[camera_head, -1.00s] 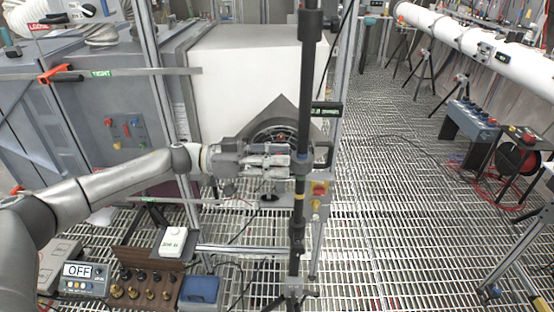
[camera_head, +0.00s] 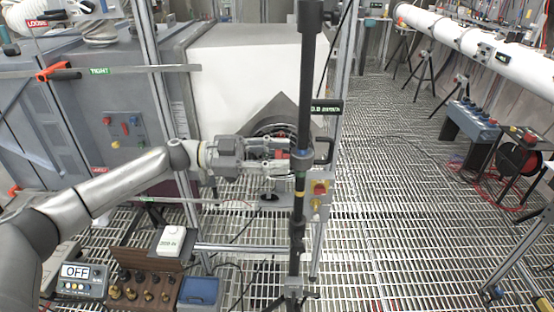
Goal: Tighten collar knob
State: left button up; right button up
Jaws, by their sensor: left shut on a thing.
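A black vertical pole (camera_head: 305,80) stands in front of a white-fronted cabinet. A dark collar (camera_head: 302,160) sits around the pole at about mid-height, with a black handle (camera_head: 325,150) out to its right. My left gripper (camera_head: 287,155) reaches in from the left, level with the collar. Its fingers are shut on the collar knob at the left side of the pole. The knob is mostly hidden between the fingertips. My right gripper is not in view.
A dark round fitting on a diamond-shaped plate (camera_head: 280,106) is behind the gripper. A small control box (camera_head: 318,190) with red and yellow buttons is just right of the pole. A wooden rack (camera_head: 145,285) and blue box (camera_head: 199,292) are below.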

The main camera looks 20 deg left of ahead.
pick_arm(q)
jog(key=shift+m+b, duration=0.45)
jog(key=shift+m, duration=0.55)
jog(key=o, duration=1)
jog(key=shift+o, duration=0.2)
jog(key=v, duration=1.2)
jog(key=shift+a, duration=0.1)
